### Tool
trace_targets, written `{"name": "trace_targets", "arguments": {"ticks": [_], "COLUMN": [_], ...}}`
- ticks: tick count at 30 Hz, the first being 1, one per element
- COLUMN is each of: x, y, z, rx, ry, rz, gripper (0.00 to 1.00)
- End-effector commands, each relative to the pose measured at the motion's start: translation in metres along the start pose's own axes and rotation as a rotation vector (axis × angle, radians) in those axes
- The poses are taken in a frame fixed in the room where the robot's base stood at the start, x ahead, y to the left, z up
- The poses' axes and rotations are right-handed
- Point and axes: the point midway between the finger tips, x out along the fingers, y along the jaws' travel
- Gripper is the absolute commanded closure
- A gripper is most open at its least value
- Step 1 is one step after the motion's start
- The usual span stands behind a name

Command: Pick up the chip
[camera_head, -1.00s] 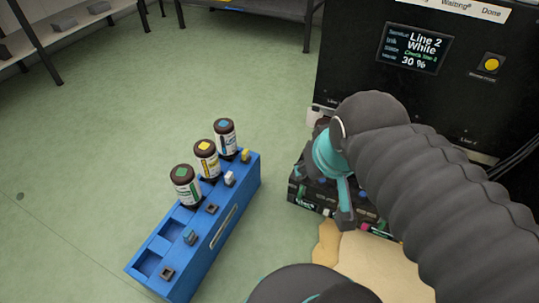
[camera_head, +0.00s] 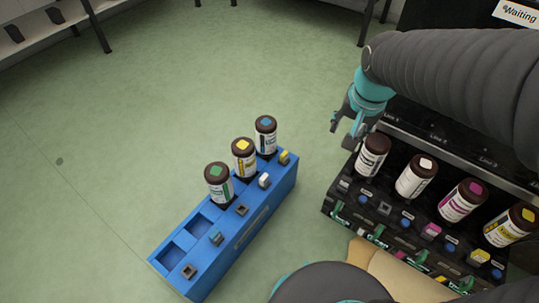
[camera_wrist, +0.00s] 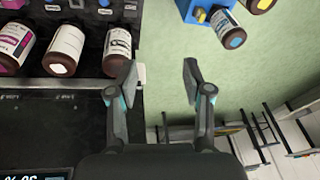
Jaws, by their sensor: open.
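Small square chips sit in two places, and I cannot tell which one is meant. On the blue rack are a yellow chip (camera_head: 284,158), a white chip (camera_head: 264,180), a teal chip (camera_head: 216,237) and dark square pieces (camera_head: 189,271). On the black ink station (camera_head: 340,207) are a white-grey chip (camera_head: 345,184), a magenta chip (camera_head: 431,231) and a yellow chip (camera_head: 480,257). My gripper (camera_head: 343,132) is open and empty above the station's left end, apart from every chip. In the wrist view its fingers (camera_wrist: 160,75) are spread with floor between them.
The blue rack (camera_head: 238,247) holds bottles with green (camera_head: 218,182), yellow (camera_head: 244,157) and blue (camera_head: 265,134) caps marks. Several bottles, such as one with a white mark (camera_head: 416,176), stand in the station. Green floor (camera_head: 150,130) is clear to the left.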

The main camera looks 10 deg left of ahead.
Motion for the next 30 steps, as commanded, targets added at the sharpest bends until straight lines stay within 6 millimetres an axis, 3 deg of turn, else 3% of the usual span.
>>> {"name": "trace_targets", "arguments": {"ticks": [9, 18, 24, 30], "x": [0.095, 0.198, 0.248, 0.270], "y": [-0.086, -0.159, -0.186, -0.195], "z": [-0.019, 0.002, 0.022, 0.032], "rx": [0.085, 0.166, 0.205, 0.221], "ry": [-0.121, -0.208, -0.238, -0.246], "rz": [0.033, 0.096, 0.131, 0.144], "gripper": [0.50, 0.50, 0.50, 0.50]}}
